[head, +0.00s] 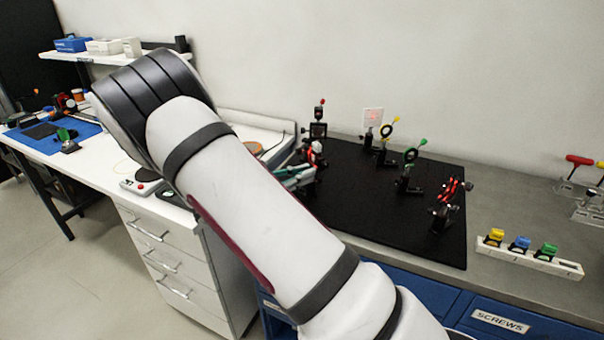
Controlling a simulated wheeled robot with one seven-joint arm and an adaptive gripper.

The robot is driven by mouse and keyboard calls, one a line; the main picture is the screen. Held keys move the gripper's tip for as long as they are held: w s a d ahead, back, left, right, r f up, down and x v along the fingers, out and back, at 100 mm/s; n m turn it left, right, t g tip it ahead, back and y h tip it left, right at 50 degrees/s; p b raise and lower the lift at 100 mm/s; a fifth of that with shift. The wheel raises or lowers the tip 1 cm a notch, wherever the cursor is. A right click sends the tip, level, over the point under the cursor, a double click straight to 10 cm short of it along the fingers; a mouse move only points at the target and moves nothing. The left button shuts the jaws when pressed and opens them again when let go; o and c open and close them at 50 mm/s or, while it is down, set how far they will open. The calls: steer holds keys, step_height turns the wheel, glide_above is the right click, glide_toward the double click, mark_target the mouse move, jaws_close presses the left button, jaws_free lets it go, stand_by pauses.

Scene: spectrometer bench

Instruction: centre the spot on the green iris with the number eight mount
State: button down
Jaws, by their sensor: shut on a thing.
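The green iris (411,156) stands upright on a black post on the black breadboard (350,215), right of the middle. My gripper (303,175) is at the board's left edge, partly hidden by my arm. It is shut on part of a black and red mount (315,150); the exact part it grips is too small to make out. Two other mounts with red parts stand at the back left (318,125) and front right (446,208). No number can be read on any mount. I see no spot on the green iris.
A yellow-marked iris (386,131) and a white card (372,117) with a reddish spot stand at the board's back. A white rack (520,258) with yellow, blue and green pieces lies at right. The board's middle front is clear. A white bench (95,165) is at left.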

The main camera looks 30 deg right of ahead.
steer(key=m+p, duration=0.1)
steer(key=m, duration=0.5)
steer(key=shift+m, duration=0.4)
steer(key=shift+s, duration=0.1)
stand_by(0.3)
steer(key=c, duration=1.6)
jaws_free()
steer(key=shift+o, duration=0.2)
steer(key=a, duration=1.2)
